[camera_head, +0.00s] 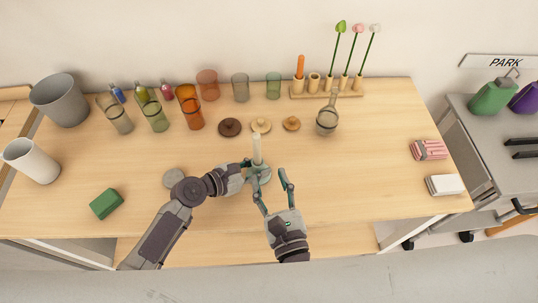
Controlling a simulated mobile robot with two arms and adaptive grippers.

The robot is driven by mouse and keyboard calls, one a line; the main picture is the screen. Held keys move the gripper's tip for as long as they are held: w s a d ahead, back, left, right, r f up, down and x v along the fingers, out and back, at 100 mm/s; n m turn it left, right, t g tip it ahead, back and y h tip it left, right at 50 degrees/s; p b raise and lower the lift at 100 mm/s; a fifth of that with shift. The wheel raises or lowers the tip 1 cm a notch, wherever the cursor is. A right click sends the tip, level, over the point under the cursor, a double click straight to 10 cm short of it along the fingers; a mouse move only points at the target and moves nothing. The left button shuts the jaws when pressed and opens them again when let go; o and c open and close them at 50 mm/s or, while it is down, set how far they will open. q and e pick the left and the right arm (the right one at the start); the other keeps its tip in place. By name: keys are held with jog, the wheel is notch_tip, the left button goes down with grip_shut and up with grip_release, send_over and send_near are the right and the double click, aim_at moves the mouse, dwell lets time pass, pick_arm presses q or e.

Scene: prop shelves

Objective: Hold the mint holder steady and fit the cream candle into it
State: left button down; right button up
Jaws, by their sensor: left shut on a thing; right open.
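The cream candle (256,148) is upright at the middle of the table, directly above the mint holder (264,175). Its lower end appears to meet the holder's top, but the join is too small to tell how deep it sits. My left gripper (247,169) comes in from the left and is shut on the holder, hiding part of it. My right gripper (269,181) is open, with its fingers spread at the front and right of the holder. It does not hold the candle.
Glasses (189,107) and small bottles stand at the back left. A wooden rack (326,94) holds flowers. A green block (106,203) and a grey disc (174,178) lie left.

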pick_arm(q)
jog(key=c, duration=0.7)
grip_release()
